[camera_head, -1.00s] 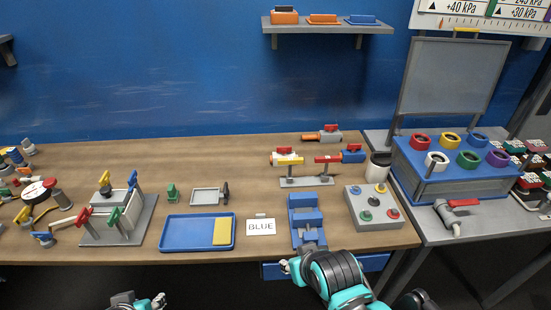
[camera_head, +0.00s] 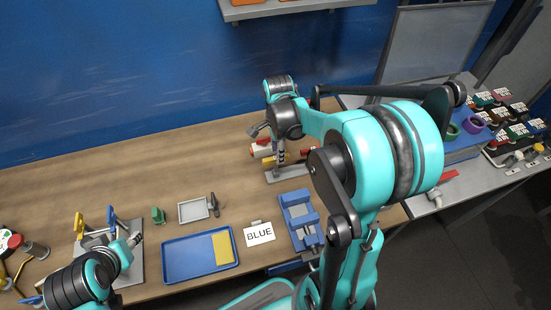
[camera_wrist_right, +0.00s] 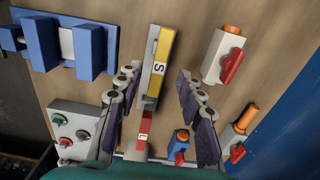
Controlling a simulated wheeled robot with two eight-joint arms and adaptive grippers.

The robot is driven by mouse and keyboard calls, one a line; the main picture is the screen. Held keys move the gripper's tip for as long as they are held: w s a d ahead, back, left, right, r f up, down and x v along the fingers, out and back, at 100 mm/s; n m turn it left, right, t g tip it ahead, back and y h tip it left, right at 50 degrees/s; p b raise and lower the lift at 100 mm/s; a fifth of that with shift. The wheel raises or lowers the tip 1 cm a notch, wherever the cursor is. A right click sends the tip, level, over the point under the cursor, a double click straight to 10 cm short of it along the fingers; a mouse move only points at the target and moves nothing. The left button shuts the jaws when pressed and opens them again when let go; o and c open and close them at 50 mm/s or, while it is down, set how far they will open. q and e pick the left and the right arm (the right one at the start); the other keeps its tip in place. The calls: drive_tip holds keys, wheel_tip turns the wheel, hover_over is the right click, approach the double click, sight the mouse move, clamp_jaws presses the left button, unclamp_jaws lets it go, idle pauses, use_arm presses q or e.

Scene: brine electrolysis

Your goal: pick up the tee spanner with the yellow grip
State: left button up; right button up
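The tee spanner with the yellow grip (camera_wrist_right: 161,45), marked S, lies on a grey rack (camera_wrist_right: 153,88) in the right wrist view. The red-grip spanner (camera_wrist_right: 145,124) is in line with it, nearer my wrist. My right gripper (camera_wrist_right: 156,76) is open, one finger on each side of the rack and the near end of the yellow grip, with gaps on both sides. In the head view, the yellow grip (camera_head: 268,161) shows partly behind my right gripper (camera_head: 279,152). My left gripper (camera_head: 136,240) is beside the valve stand; its opening is unclear.
Red-handled valves (camera_wrist_right: 224,58) lie beside the rack. A blue tray (camera_head: 190,270) is left of the card. The table's back left is clear.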

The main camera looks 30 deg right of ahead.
sight(276, 171)
drive_tip(key=shift+s+f+b, duration=0.25)
drive_tip(key=shift+f+b, duration=0.15)
drive_tip(key=shift+f, duration=0.65)
drive_tip(key=f, duration=0.1)
drive_tip(key=f+b, duration=0.1)
drive_tip(key=f, duration=0.1)
drive_tip(key=f+b, duration=0.1)
drive_tip(key=f, duration=0.1)
drive_tip(key=shift+w+a+f, duration=0.2)
drive_tip(key=shift+a, duration=0.15)
clamp_jaws()
